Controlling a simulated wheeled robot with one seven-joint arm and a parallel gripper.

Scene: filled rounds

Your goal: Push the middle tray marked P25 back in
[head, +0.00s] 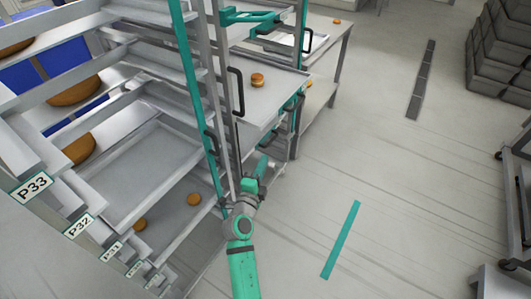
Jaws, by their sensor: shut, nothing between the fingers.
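No label reading P25 is legible in the head view, so I cannot tell for certain which tray it is. A grey tray-like surface (262,105) with a bun (257,80) on it lies beyond the rack's teal-edged front post, in the upper middle. My gripper (262,166) is at the end of my teal and grey arm, low beside the rack's front posts and in front of that surface. It is shut and holds nothing. Its fingertips are small, and I cannot tell whether they touch anything.
The near rack holds stacked trays with round loaves and labels P33 (31,187) and P32 (78,225). A black handle (236,91) stands by the post. Grey crates (500,45) are at upper right. Open floor (400,170) lies right of my arm.

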